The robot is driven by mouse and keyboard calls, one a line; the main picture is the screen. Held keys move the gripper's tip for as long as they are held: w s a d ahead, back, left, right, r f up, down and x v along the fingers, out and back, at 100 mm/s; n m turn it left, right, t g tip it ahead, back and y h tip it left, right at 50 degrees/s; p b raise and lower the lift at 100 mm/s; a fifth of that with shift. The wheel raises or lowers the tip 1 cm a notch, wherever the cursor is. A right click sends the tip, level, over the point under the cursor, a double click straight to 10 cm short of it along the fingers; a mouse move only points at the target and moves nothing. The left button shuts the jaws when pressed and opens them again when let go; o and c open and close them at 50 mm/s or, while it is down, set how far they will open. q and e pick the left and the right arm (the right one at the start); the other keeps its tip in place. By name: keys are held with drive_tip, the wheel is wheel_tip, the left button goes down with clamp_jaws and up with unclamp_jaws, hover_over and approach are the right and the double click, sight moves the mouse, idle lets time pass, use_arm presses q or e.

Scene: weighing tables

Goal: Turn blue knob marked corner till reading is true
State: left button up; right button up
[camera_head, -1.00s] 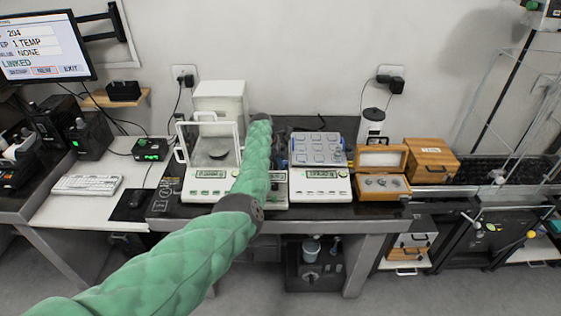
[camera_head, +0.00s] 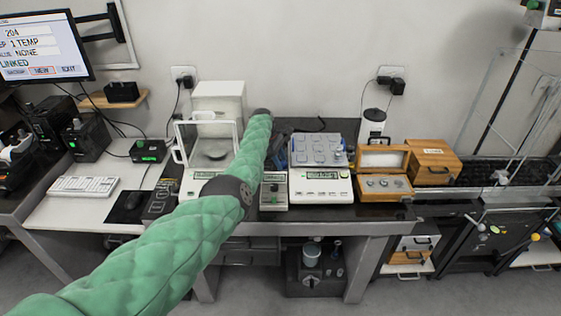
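My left arm, in a green padded sleeve, reaches from the lower left over the dark weighing table (camera_head: 300,217). My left gripper (camera_head: 278,152) is only partly visible as a dark shape behind the arm's far end; its fingers cannot be made out. A balance with a glass draft shield (camera_head: 181,140) stands left of the arm, partly covered by it. A small grey unit with a display (camera_head: 272,190) stands just right of the arm. A white scale (camera_head: 322,190) with several square pads stands right of that. I cannot make out a blue knob or a corner mark. My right gripper is out of view.
An open wooden weight box (camera_head: 383,194) and a closed wooden case (camera_head: 432,170) stand at the table's right. A white canister (camera_head: 373,127) stands behind.

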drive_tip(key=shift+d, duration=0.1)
use_arm(q)
drive_tip(key=shift+a+r, duration=0.1)
drive_tip(key=shift+r, duration=0.15)
drive_tip(key=b+v, duration=0.2)
drive_tip(key=v, duration=0.5)
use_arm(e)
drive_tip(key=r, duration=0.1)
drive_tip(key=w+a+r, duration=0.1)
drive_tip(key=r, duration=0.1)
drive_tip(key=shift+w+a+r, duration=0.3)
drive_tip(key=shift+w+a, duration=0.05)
use_arm(q)
drive_tip(key=shift+w+r, duration=0.1)
